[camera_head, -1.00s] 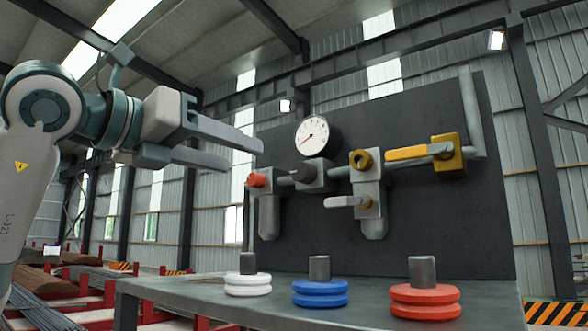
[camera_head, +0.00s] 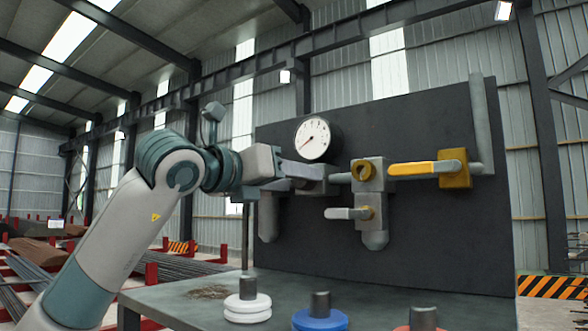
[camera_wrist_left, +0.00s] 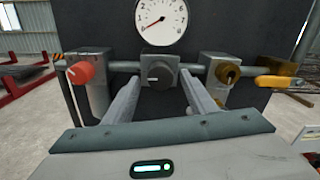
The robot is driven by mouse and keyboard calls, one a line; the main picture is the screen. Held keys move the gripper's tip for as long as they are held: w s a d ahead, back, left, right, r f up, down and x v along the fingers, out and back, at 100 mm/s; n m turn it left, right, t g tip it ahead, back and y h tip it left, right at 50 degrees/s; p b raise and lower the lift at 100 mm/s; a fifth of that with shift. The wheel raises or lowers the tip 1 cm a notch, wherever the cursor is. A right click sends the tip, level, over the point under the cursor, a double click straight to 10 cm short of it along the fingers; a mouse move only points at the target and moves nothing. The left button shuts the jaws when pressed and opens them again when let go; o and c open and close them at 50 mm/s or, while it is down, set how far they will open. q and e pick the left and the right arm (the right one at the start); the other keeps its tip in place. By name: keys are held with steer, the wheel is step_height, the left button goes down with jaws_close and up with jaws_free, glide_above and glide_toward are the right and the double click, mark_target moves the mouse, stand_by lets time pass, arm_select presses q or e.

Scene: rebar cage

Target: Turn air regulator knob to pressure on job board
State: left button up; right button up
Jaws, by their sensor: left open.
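The dark grey regulator knob (camera_wrist_left: 160,75) sits on a grey block below the round white gauge (camera_wrist_left: 161,20), whose red needle points to the lower left. The gauge also shows in the head view (camera_head: 313,138). My left gripper (camera_wrist_left: 160,92) is open, its two fingers reaching toward the knob, one on each side of it. I cannot tell whether they touch it. In the head view my left gripper (camera_head: 302,178) covers the knob and the red knob. The red knob (camera_wrist_left: 81,72) is left of the fingers in the wrist view. No job board is readable. My right gripper is not in view.
A yellow lever valve (camera_head: 412,168), a brass fitting (camera_head: 362,171) and a grey lever (camera_head: 348,213) stick out from the dark panel (camera_head: 440,235) to the right. White (camera_head: 247,308), blue (camera_head: 320,320) and red weights stand on the grey bench (camera_head: 180,297) below.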

arm_select(q)
steer(key=shift+w+d, duration=0.15)
steer(key=shift+w, duration=0.05)
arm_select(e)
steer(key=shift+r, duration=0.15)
arm_select(q)
steer(key=shift+c, duration=0.2)
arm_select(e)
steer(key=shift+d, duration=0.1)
arm_select(q)
steer(key=c, duration=1)
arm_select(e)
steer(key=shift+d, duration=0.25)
